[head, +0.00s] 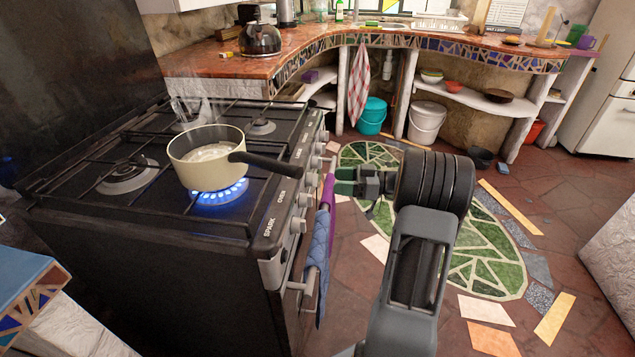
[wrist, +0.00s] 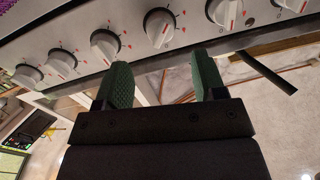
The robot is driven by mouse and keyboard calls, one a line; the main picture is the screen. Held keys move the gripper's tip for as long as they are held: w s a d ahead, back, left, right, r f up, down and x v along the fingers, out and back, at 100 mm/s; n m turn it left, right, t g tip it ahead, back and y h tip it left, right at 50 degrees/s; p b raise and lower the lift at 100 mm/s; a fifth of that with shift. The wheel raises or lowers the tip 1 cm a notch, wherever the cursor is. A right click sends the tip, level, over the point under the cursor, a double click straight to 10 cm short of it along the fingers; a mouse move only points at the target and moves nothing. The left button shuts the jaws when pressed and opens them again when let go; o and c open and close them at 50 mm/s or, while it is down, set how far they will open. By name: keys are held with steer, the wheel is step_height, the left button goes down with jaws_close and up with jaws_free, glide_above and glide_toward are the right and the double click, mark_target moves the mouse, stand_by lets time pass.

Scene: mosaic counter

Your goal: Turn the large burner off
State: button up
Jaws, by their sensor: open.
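The black stove (head: 185,225) stands at the left in the head view. Blue flame (head: 218,196) burns on its near front burner, under a cream pot (head: 205,160) with a dark handle. White control knobs line the stove's front panel; one knob (head: 297,225) shows near the "SPARK" and "OVEN" lettering. In the wrist view, a knob (wrist: 160,28) lies ahead of the gap between my fingertips, with more knobs to either side. My gripper (head: 346,181) is open and empty in front of the panel, its green pads (wrist: 163,75) apart from the knobs.
A blue towel (head: 317,262) and purple cloth hang at the oven rail (head: 301,287), close to my gripper. A curved mosaic counter (head: 440,43) with a kettle (head: 260,38) runs along the back. The floor right of the stove is open.

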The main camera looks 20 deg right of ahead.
mark_target(312, 180)
steer(key=x, duration=0.6)
steer(key=shift+a+b, duration=0.25)
steer(key=shift+b, duration=0.05)
steer(key=shift+c, duration=0.5)
steer(key=c, duration=0.8)
